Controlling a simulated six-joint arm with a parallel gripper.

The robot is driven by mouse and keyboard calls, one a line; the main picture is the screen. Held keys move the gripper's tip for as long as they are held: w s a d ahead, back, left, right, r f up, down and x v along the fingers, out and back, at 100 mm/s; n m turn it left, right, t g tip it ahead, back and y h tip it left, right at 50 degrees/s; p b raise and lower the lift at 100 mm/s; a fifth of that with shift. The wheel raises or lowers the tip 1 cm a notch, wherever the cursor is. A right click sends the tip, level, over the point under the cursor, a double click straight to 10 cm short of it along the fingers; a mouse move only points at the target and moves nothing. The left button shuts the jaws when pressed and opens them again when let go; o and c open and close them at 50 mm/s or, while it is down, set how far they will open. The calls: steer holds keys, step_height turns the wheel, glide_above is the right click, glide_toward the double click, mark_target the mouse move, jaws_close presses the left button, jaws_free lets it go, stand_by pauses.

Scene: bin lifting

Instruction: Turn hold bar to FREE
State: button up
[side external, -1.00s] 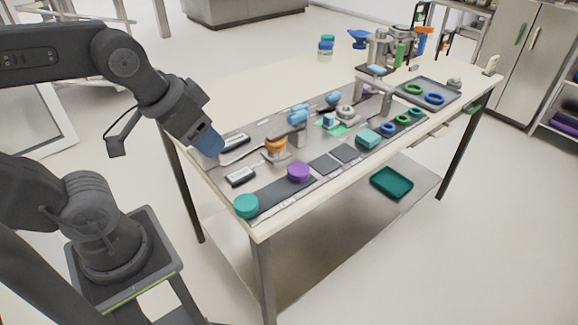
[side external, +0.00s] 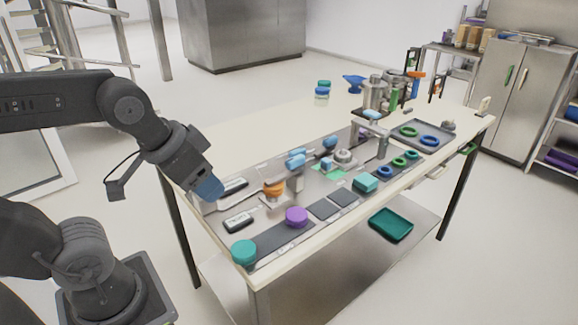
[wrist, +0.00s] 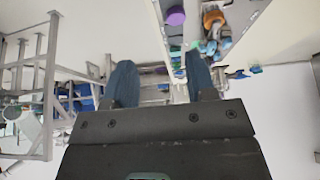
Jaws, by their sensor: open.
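A thin pale metal bar (side external: 243,196), which looks like the hold bar, lies along the near left part of the bench. It runs from an orange-topped pivot (side external: 273,188) toward my gripper. Dark label plates lie on both sides of it, one behind (side external: 234,186) and one in front (side external: 238,222); their text is too small to read. My gripper (side external: 209,189) is at the bar's left end, its blue fingers pointing down and right. Whether it touches the bar cannot be told. In the wrist view, my gripper (wrist: 162,82) shows two separated blue fingers with nothing clearly between them.
A teal round piece (side external: 244,252) and a purple one (side external: 296,217) stand along the front edge. Blue rollers (side external: 296,159), a metal arch (side external: 370,128) and a grey tray with rings (side external: 420,138) lie farther right. The back left tabletop is clear.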

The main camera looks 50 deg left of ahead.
steer(key=w+a+r+g, duration=0.1)
steer(key=w+a+r, duration=0.1)
steer(key=w+r, duration=0.35)
steer(key=g, duration=0.5)
glide_above(296, 157)
step_height(296, 157, down, 7)
step_height(296, 157, down, 14)
steer(key=shift+d+r, duration=0.1)
steer(key=shift+r, duration=0.05)
jaws_close()
